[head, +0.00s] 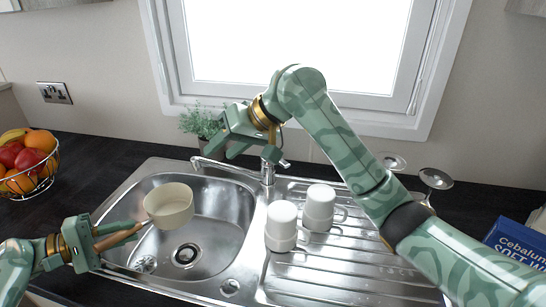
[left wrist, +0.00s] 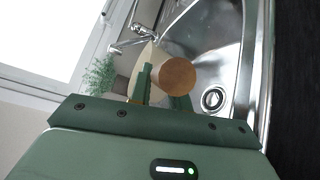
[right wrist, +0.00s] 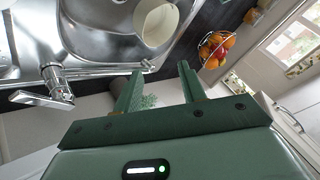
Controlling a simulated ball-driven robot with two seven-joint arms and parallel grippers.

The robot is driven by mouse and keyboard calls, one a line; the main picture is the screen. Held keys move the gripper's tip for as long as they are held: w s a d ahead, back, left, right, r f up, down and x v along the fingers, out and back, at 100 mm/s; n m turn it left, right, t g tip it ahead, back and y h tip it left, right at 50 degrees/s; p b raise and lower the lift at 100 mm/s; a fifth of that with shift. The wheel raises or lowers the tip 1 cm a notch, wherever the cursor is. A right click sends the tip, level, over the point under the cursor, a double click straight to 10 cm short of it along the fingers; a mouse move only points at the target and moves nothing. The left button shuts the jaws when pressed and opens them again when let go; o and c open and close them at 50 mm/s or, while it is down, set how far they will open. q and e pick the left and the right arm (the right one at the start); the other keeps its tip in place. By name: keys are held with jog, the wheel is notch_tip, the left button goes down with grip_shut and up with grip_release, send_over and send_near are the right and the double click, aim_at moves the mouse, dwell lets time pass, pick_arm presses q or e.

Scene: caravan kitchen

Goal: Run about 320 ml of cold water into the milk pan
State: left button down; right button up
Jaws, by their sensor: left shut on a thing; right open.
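The cream milk pan (head: 168,205) is held over the left part of the sink bowl (head: 222,222), its inside pale with no water visible. My left gripper (head: 104,236) is shut on its wooden handle (head: 124,236); the handle's end (left wrist: 178,75) fills the middle of the left wrist view. The chrome tap (head: 267,174) stands behind the bowl, its spout reaching left, behind and right of the pan. No stream shows. My right gripper (head: 221,150) is open and empty above the spout. The tap (right wrist: 56,84) and pan (right wrist: 156,22) also show in the right wrist view.
Two white mugs (head: 281,222) stand on the ribbed drainer (head: 330,262) right of the bowl. Upturned glasses (head: 436,180) and a blue box (head: 515,240) are further right. A potted plant (head: 200,122) stands behind the sink near my right gripper. A fruit basket (head: 28,163) is at left.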

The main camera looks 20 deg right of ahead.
aim_at(283, 162)
jog(key=d+r+h, duration=0.2)
jog(key=d+h, duration=0.4)
jog(key=d, duration=1)
jog(key=shift+g+h, duration=0.3)
jog(key=shift+g, duration=0.1)
jog(key=x, duration=1)
jog(key=shift+w+f, duration=0.25)
jog(key=shift+f, duration=0.05)
jog(key=shift+w+f, duration=0.25)
jog(key=shift+f, duration=0.35)
grip_shut()
